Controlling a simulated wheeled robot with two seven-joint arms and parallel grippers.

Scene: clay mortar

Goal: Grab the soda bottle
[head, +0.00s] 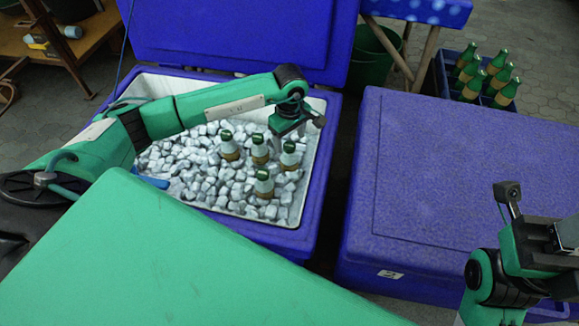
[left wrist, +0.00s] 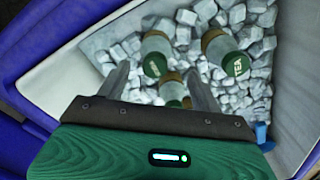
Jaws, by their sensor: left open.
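Several bottles with green caps and brown-gold lower parts stand in ice in the open blue cooler (head: 322,150): a left one (head: 229,150), a middle one (head: 260,152), a right one (head: 290,158) and a front one (head: 264,187). My left gripper (head: 288,132) is just above and behind the right bottle. In the left wrist view, its open fingers (left wrist: 160,88) straddle a partly hidden bottle (left wrist: 171,88), without visible contact. Two more bottles show beyond, a left one (left wrist: 156,48) and a right one (left wrist: 220,46), its cap reading "TEA". My right gripper's fingers are not visible.
Ice cubes (head: 200,180) fill the cooler, whose blue lid (head: 240,35) stands open behind. A closed blue cooler (head: 450,180) is to the right. A crate of green-capped bottles (head: 440,75) and a green bucket (head: 373,60) stand behind. A blue object (head: 152,182) lies at the cooler's left edge.

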